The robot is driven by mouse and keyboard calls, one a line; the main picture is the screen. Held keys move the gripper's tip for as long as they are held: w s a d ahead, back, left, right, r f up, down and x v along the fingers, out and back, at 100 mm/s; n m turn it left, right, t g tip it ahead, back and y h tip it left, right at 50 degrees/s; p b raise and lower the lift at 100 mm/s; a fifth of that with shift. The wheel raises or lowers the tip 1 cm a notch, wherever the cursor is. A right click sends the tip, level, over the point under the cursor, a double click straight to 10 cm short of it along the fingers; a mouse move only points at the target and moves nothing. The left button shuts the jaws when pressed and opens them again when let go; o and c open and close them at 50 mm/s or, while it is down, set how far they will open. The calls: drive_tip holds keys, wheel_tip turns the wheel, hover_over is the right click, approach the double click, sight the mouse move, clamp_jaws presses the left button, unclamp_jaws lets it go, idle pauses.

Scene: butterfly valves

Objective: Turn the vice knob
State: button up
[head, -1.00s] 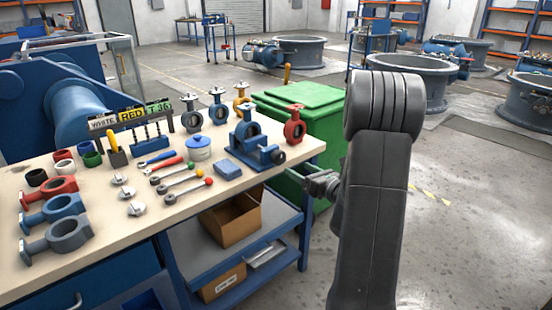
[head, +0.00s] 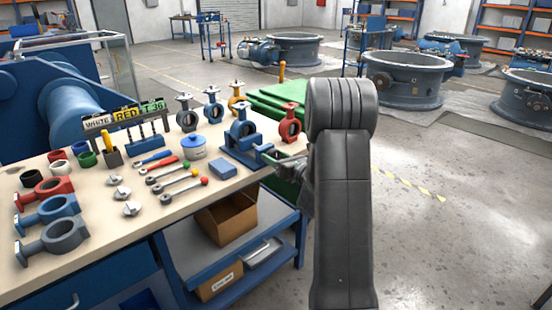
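The blue vice (head: 242,150) stands at the right end of the workbench, with a grey-blue ring-shaped valve body in it. Its knob is on the right end, facing my arm. My gripper (head: 279,160) is at that end of the vice, with its fingers pointing left toward the knob. The fingers overlap the knob in the head view and largely hide it. I cannot tell whether they touch it or are closed on it.
The workbench (head: 95,225) holds red-handled tools, several valve bodies and a sign rack (head: 125,115). A red valve (head: 290,125) stands just behind the gripper. Open floor lies to the right.

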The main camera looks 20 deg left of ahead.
drive_tip(key=c, duration=0.6)
drive_tip(key=shift+o, duration=0.2)
drive_tip(key=shift+f+b, duration=0.1)
drive_tip(key=shift+b, duration=0.2)
